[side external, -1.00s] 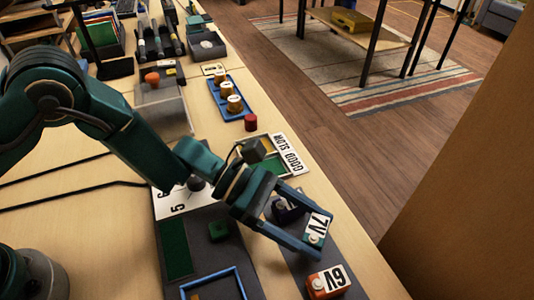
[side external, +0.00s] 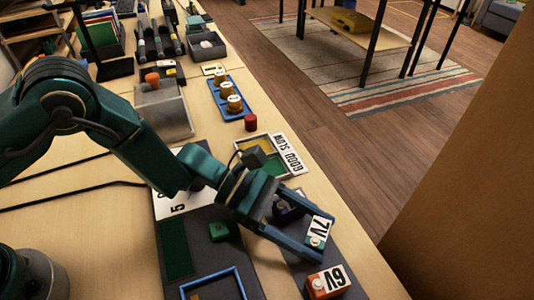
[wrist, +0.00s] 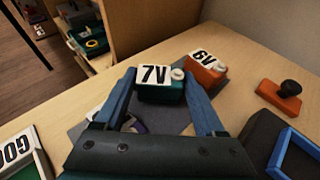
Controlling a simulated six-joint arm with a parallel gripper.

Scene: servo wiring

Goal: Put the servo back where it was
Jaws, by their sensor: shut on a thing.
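The teal servo labelled 7V (side external: 318,233) is between the fingertips of my gripper (side external: 308,232), which is shut on it. It also shows in the wrist view (wrist: 160,92), with a blue finger on each side. It is over the dark mat (side external: 345,258); I cannot tell whether it touches the mat. The orange servo labelled 6V (side external: 327,283) stands just in front of it, and shows to its right in the wrist view (wrist: 205,70). A dark purple servo (side external: 287,209) is behind the fingers and partly hidden.
A tray with green and yellow compartments (side external: 262,160) and a label starting GOOD lies beyond my gripper. A blue frame (side external: 212,283) and a green block (side external: 218,231) are on the left dark board. A red cylinder (side external: 250,122) stands near the table edge.

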